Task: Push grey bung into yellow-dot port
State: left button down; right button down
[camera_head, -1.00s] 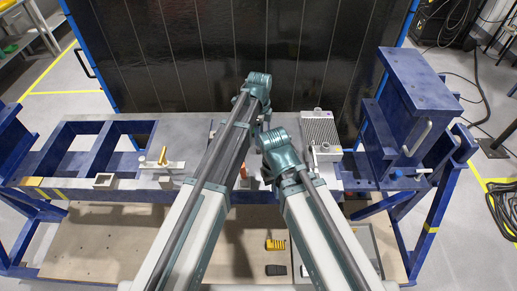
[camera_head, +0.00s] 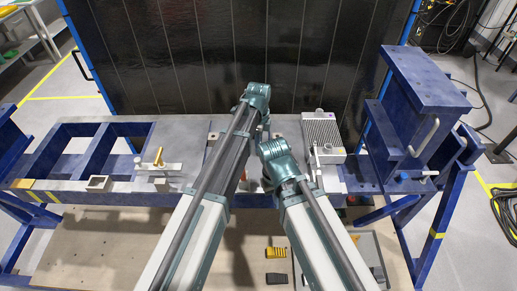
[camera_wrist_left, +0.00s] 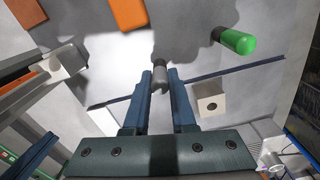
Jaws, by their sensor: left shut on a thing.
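My left gripper (camera_wrist_left: 160,85) is shut on a grey bung (camera_wrist_left: 160,73) in the left wrist view, with the bung at its fingertips above a pale grey surface. In the head view the left arm's wrist hides this gripper and the bung. My right gripper (camera_head: 266,183) shows in the head view below its teal wrist, low over the bench; its fingers are too small and covered to read. A pale block with a round dark hole (camera_wrist_left: 210,104) stands right of the left fingers in the wrist view. I cannot make out a yellow dot in any view.
A green cylinder (camera_wrist_left: 237,42) and an orange block (camera_wrist_left: 128,14) are near the bung. In the head view, a finned metal unit (camera_head: 322,130) is at right, a yellow-handled clamp (camera_head: 157,162) at left. A tall blue frame (camera_head: 425,80) stands far right. Yellow and black pieces lie below the bench.

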pick_arm(q)
jog(key=shift+r, duration=0.1)
pick_arm(e)
jog(key=shift+r, duration=0.15)
